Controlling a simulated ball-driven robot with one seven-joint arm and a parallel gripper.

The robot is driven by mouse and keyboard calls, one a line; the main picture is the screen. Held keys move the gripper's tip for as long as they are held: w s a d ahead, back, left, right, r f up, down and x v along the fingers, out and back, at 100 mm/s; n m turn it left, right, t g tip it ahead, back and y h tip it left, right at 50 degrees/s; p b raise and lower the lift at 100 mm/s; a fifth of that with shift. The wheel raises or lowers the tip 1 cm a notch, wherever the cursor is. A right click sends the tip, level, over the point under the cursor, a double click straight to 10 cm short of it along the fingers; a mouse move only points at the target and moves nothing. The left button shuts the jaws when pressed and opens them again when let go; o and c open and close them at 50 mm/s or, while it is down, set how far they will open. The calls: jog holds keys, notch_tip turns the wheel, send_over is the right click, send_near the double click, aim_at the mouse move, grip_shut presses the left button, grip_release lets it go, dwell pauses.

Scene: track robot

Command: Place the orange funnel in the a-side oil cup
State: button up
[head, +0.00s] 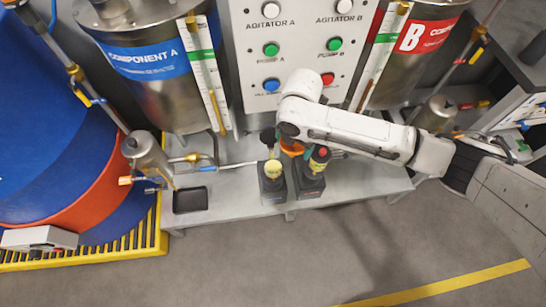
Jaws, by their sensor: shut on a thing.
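The orange funnel (291,149) shows only in part, just below the white end of my arm in the head view. My gripper (289,136) is shut on it; my wrist hides most of the fingers. Two dark units with yellow upper parts stand at the front of the grey bench: a left one (272,184) on the Component A side and a right one (311,180) with a red top. The funnel is above and between them in the picture. I cannot make out which part of the left unit is the A-side oil cup.
A black tray (190,200) lies at the left on the bench (235,203). The Component A tank (150,65) and Component B tank (420,55) flank the control panel (300,50). A metal canister (146,155) with valves and hoses stands left. The floor in front is clear.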

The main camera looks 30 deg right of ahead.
jog(key=shift+w+a+f+b, duration=0.3)
jog(key=shift+w+a+f, duration=0.4)
jog(key=shift+f, duration=0.85)
jog(key=shift+w+a+f+b, duration=0.35)
jog(key=shift+a+f, duration=0.55)
jog(key=shift+f, duration=0.7)
jog(key=shift+w+a+f+b, duration=0.25)
jog(key=shift+w+a+f, duration=0.45)
jog(key=shift+f, duration=0.85)
jog(key=shift+s+a+f, duration=0.1)
jog(key=shift+f, duration=0.4)
jog(key=shift+f+b, duration=0.15)
jog(key=shift+b, duration=0.15)
jog(key=o, duration=0.8)
notch_tip(320, 180, up, 13)
jog(key=p, duration=0.2)
jog(key=shift+p, duration=0.3)
